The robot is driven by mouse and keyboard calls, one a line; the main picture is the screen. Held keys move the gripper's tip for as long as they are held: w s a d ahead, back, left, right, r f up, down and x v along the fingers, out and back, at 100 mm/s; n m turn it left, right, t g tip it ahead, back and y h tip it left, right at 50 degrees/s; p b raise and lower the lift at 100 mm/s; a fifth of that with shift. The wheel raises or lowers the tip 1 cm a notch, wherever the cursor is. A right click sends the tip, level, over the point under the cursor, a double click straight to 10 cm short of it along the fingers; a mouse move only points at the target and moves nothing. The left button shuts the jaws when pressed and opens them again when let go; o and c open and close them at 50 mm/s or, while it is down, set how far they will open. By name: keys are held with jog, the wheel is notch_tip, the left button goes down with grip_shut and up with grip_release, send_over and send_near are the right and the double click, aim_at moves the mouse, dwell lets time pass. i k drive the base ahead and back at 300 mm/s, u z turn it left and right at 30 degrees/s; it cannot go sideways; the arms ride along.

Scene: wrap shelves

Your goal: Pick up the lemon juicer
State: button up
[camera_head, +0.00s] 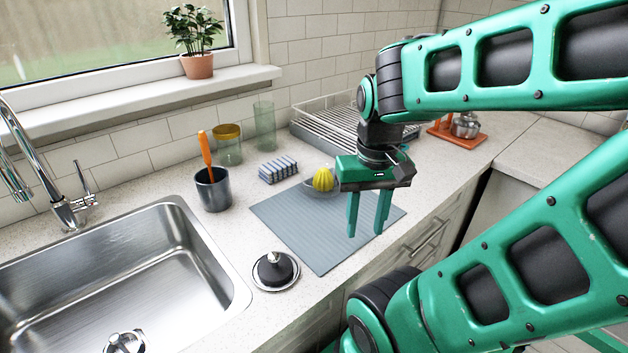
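The lemon juicer (323,179), as far as I can tell, is the yellow ribbed piece on a greyish, see-through base at the back edge of the grey mat (304,244). My gripper (365,233) points down over the right part of the mat, to the right of the juicer and nearer the camera. Its two green fingers are apart with nothing between them. The gripper body sits close beside the juicer in the picture and may hide its right edge. I cannot tell how high the fingertips are above the mat.
A wire dish rack (335,128) is behind. The mat is otherwise clear.

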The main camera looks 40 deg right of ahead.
aim_at(318, 182)
jog(key=u, duration=0.3)
jog(key=k, duration=1.5)
jog(key=z, duration=1.4)
jog(key=i, duration=1)
jog(key=u, duration=0.05)
